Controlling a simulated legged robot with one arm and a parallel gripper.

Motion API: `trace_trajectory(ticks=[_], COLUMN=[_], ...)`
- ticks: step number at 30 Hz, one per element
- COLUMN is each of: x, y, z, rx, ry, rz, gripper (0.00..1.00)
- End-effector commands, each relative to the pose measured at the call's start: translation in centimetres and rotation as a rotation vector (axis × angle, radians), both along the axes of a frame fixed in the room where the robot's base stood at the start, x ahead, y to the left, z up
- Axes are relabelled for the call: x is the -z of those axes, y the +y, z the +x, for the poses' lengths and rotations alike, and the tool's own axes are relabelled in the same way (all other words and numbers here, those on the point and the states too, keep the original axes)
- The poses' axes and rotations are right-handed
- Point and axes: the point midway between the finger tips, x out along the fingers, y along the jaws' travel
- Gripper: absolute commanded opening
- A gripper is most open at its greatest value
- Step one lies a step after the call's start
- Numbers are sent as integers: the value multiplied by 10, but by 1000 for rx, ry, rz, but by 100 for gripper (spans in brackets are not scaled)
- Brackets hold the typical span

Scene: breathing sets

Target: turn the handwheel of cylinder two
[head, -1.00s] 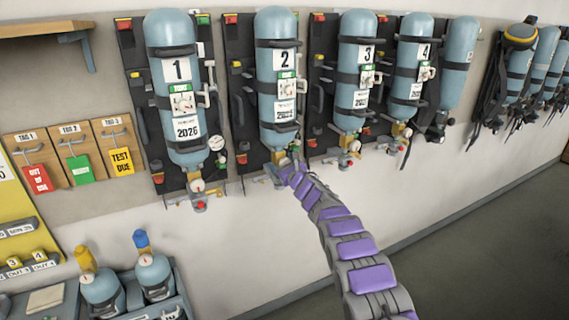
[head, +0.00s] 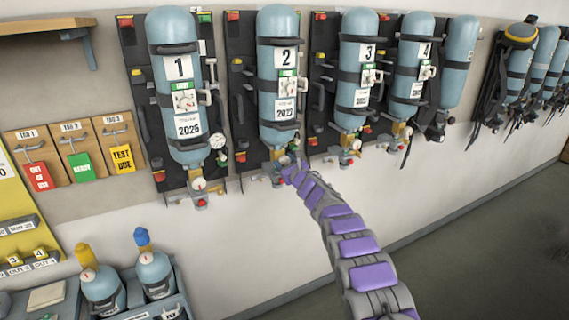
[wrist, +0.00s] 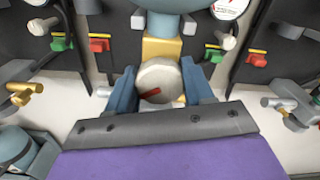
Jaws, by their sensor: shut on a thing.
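Cylinder two (head: 284,90) is a light blue cylinder with a white "2" label, mounted upside down on a black backboard on the wall. Its handwheel (wrist: 157,82) shows in the wrist view as a pale round knob with a red mark, below a yellow valve block (wrist: 162,49). My gripper (wrist: 160,92) has its two blue fingers on either side of the handwheel, shut on it. In the head view my gripper (head: 281,171) is at the bottom of cylinder two, and my arm hides most of the handwheel there.
Cylinder one (head: 180,90) hangs to the left, cylinders three (head: 358,80) and four (head: 410,80) to the right. Red and green tabs (wrist: 60,43) sit beside the valve. Tag boards (head: 70,152) and two small bottles (head: 154,272) are at the left. Floor at the right is clear.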

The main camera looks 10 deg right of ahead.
Motion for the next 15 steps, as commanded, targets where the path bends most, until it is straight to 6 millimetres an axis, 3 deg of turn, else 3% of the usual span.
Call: trace_trajectory(ticks=[15], x=[-9], y=[7], z=[0], rx=[-11], ry=[-8], rz=[20], gripper=[21])
